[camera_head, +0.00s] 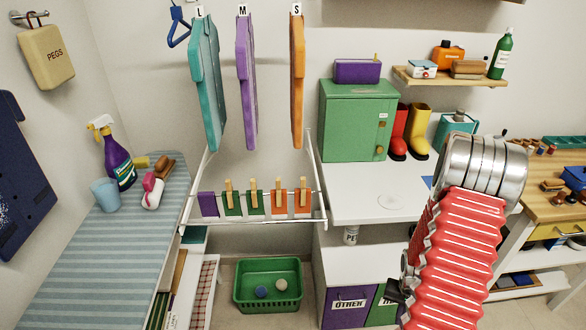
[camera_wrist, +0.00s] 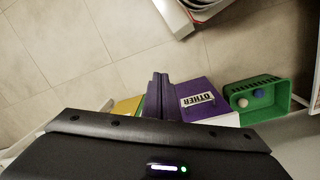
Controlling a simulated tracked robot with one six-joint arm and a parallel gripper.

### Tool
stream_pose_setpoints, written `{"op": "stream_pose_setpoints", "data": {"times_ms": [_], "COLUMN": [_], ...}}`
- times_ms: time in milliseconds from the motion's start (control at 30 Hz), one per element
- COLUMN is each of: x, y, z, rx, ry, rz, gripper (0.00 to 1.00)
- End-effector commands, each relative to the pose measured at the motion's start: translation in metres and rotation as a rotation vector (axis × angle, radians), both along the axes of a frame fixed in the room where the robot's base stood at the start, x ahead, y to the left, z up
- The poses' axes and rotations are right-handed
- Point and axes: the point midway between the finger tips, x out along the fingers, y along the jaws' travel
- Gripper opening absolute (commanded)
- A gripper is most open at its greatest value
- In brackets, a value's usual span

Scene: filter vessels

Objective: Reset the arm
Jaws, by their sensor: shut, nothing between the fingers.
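My arm shows at the right of the head view as a ribbed red sleeve with a silver joint on top. In the wrist view my gripper (camera_wrist: 160,78) points out over the floor with its two dark fingers together, shut and empty. Beyond the fingers is a purple bin (camera_wrist: 195,95) labelled OTHER, which also shows low in the head view (camera_head: 349,311). I cannot tell whether the fingers touch anything. In the head view most of the gripper is hidden by the arm.
A green basket (camera_head: 267,285) with two balls stands on the floor. A rack (camera_head: 262,222) holds pegged cloths, with teal (camera_head: 206,85), purple (camera_head: 246,85) and orange (camera_head: 297,80) pieces hanging above. A green cabinet (camera_head: 352,120) and boots stand on the white counter behind my arm.

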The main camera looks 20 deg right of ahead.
Motion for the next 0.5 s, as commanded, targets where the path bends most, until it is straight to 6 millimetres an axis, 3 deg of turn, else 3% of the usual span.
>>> {"op": "stream_pose_setpoints", "data": {"times_ms": [100,500], "x": [0.008,0.021], "y": [0.011,0.061], "z": [0.033,0.127], "rx": [-0.002,0.008], "ry": [0.01,0.032], "rz": [0.041,0.167], "gripper": [0.0,0.0]}}
